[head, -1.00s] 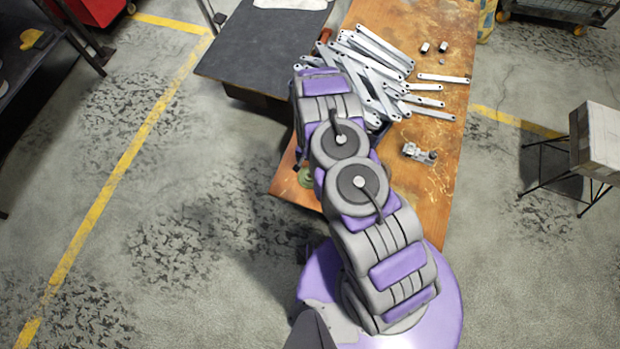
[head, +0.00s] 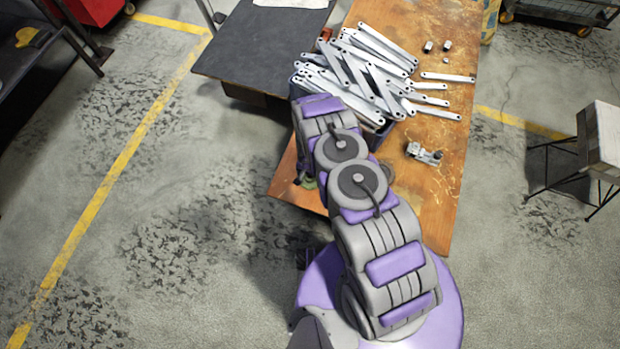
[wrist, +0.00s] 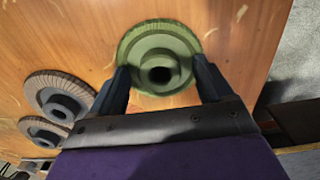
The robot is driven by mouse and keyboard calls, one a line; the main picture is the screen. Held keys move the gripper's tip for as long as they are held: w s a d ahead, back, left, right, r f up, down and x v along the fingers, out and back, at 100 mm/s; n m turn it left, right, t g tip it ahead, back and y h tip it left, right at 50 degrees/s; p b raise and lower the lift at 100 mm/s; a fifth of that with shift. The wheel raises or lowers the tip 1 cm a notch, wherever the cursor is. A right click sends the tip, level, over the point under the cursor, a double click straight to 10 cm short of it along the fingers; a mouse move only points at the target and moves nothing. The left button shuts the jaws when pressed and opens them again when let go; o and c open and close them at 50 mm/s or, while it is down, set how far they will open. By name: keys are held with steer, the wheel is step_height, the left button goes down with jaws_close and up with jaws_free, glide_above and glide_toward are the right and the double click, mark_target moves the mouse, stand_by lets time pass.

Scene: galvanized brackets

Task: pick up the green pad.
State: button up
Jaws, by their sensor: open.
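The green pad (wrist: 150,42) is a round disc with a ridged rim and a dark hub hole, lying on the wooden tabletop in the wrist view. My gripper (wrist: 161,70) is open, its two dark fingers on either side of the pad's near part. I cannot tell whether they touch it. In the head view a small piece of the green pad (head: 309,184) shows beside my arm near the table's left front edge; the gripper is largely hidden there.
Two grey-brown discs (wrist: 47,86) (wrist: 32,126) lie left of the gripper in the wrist view. A pile of galvanized brackets (head: 365,75) fills a dark bin behind my arm. A metal clamp-like part (head: 424,153) lies on the wooden table (head: 430,205) at right. The table edge is close.

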steer(key=shift+f, duration=0.1)
steer(key=shift+c, duration=0.3)
steer(key=c, duration=1.2)
steer(key=shift+r+p, duration=0.35)
steer(key=shift+r, duration=0.3)
step_height(320, 180, up, 3)
steer(key=shift+a+p, duration=0.1)
steer(key=shift+p, duration=0.5)
steer(key=s, duration=0.2)
steer(key=s+d, duration=0.1)
steer(key=s, duration=0.1)
steer(key=s+d+p, duration=0.1)
steer(key=s, duration=0.2)
steer(key=shift+d, duration=0.15)
steer(key=s+p, duration=0.1)
steer(key=s, duration=0.1)
steer(key=s+d+p, duration=0.1)
steer(key=s, duration=0.2)
steer(key=s+d+p, duration=0.1)
steer(key=s, duration=0.2)
steer(key=shift+s+d+r+p, duration=0.15)
steer(key=shift+r+p, duration=0.25)
